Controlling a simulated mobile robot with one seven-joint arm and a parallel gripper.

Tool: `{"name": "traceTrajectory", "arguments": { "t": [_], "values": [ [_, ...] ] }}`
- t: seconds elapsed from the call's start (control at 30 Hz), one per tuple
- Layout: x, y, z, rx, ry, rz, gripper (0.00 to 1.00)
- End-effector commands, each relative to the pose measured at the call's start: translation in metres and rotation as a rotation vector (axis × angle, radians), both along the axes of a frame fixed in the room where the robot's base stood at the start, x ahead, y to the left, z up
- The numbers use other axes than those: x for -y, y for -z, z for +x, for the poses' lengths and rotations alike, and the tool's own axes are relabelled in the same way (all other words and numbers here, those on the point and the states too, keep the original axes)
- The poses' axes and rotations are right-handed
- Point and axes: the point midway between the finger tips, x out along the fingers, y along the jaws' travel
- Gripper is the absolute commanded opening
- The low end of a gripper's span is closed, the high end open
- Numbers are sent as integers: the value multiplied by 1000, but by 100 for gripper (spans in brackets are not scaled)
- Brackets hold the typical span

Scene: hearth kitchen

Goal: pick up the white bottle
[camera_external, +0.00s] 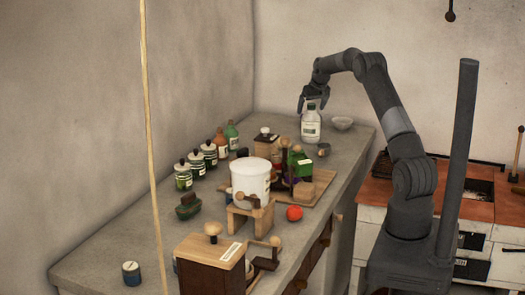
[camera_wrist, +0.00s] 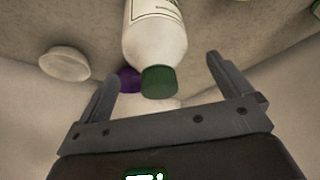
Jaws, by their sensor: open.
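The white bottle (camera_external: 311,127) stands upright near the far end of the counter in the external view. It has a pale label with dark print. In the wrist view the white bottle (camera_wrist: 157,38) shows with a green cap (camera_wrist: 159,81) pointing toward my gripper. My gripper (camera_wrist: 160,75) is open, with one finger to each side of the cap's line and nothing held. In the external view my gripper (camera_external: 312,104) is at the top of the bottle. I cannot tell there whether a finger touches it.
A white bowl (camera_external: 342,123) stands just right of the bottle; it also shows in the wrist view (camera_wrist: 65,64). A purple thing (camera_wrist: 130,79) shows beside the cap. Jars, a white bucket (camera_external: 250,180) and a red ball (camera_external: 294,213) crowd the nearer counter (camera_external: 95,262).

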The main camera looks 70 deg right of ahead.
Motion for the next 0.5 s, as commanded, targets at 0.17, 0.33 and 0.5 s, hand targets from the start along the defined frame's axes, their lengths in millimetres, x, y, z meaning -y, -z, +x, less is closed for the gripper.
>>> {"name": "traceTrajectory", "arguments": {
  "t": [0.17, 0.33, 0.5],
  "values": [
    [8, 25, 7, -1, 0, 1, 96],
    [9, 29, 8, 0, 0, 0, 96],
    [9, 29, 8, 0, 0, 0, 90]
  ]
}}
